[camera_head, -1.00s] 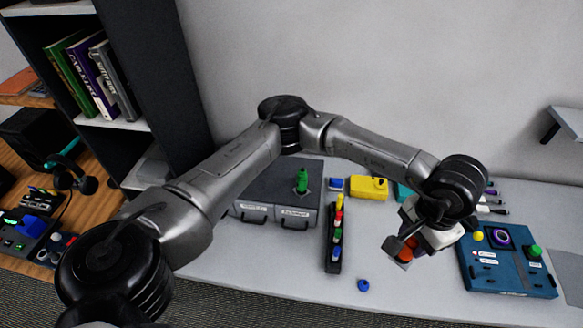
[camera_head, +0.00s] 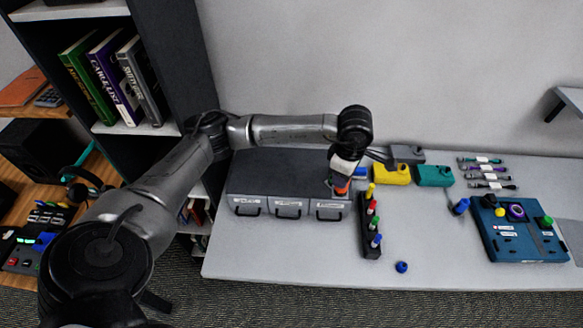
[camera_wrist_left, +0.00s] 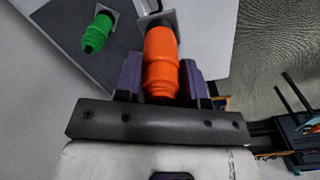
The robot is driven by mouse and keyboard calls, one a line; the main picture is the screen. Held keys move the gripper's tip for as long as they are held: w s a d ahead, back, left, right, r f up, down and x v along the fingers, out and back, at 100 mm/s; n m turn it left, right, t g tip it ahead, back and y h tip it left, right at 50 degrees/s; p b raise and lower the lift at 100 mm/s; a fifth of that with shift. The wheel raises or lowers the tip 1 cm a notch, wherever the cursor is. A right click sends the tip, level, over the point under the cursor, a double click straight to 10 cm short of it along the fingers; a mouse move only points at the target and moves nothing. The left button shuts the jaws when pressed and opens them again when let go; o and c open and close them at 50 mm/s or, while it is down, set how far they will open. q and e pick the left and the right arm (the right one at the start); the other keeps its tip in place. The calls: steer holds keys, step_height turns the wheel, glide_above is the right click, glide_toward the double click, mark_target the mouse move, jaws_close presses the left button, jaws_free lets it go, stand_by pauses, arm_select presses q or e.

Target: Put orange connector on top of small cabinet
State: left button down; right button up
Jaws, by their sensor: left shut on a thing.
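The small cabinet (camera_head: 268,172) is a low box with a dark top and grey drawers, at the middle of the head view. My left gripper (camera_head: 341,184) is over its right end, pointing down. Its fingers are shut on the orange connector (camera_wrist_left: 162,62), which also shows below the gripper in the head view (camera_head: 341,187). The wrist view shows the connector's square grey base end over the cabinet's edge area; I cannot tell whether it touches. A green connector (camera_wrist_left: 97,32) lies on the dark cabinet top in the wrist view; the arm hides it in the head view.
A black rack (camera_head: 370,228) of coloured connectors stands just right of the cabinet. Yellow (camera_head: 391,174) and teal (camera_head: 434,176) blocks are behind it. A blue panel (camera_head: 515,230) lies at right, a loose blue piece (camera_head: 402,267) in front. A dark bookshelf (camera_head: 178,70) rises at left.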

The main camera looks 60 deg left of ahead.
arm_select(q)
steer(key=s+a+f+n+p, duration=0.1)
steer(key=s+a+n, duration=0.1)
steer(key=a+n, duration=0.65)
steer(key=s+a+f+n+p, duration=0.1)
steer(key=s+a+n, duration=0.2)
steer(key=a+n, duration=0.5)
steer(key=shift+n, duration=0.95)
steer(key=shift+w+d+f+p, duration=0.1)
steer(key=shift+f+p, duration=0.3)
steer(key=shift+f, duration=2.05)
steer(key=shift+w+f+p, duration=0.1)
steer(key=shift+f+p, duration=0.25)
steer(key=shift+f, duration=2.1)
steer(key=shift+f, duration=0.15)
steer(key=c, duration=0.7)
jaws_free()
